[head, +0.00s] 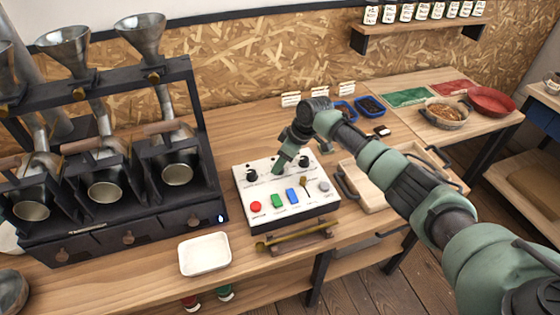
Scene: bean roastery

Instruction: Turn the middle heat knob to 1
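The white control box (258,195) stands on the wooden bench, its sloped panel facing me. A dark left knob (252,176) and a dark right knob (304,161) show along its upper row. My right gripper (277,168) reaches down from the right to the panel between these two knobs. It covers the spot of the middle knob, which is hidden. I cannot tell whether it touches that knob or whether its fingers are open or shut. The panel's small scale marks are too small to read. My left gripper is not in view.
On the lower panel are a red button (255,207), a green switch (277,201), a blue switch (292,196) and a small lever (305,184). A black roaster (125,238) stands left, a white tray (204,254) in front. A wooden tray (368,198) lies right, under my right arm.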

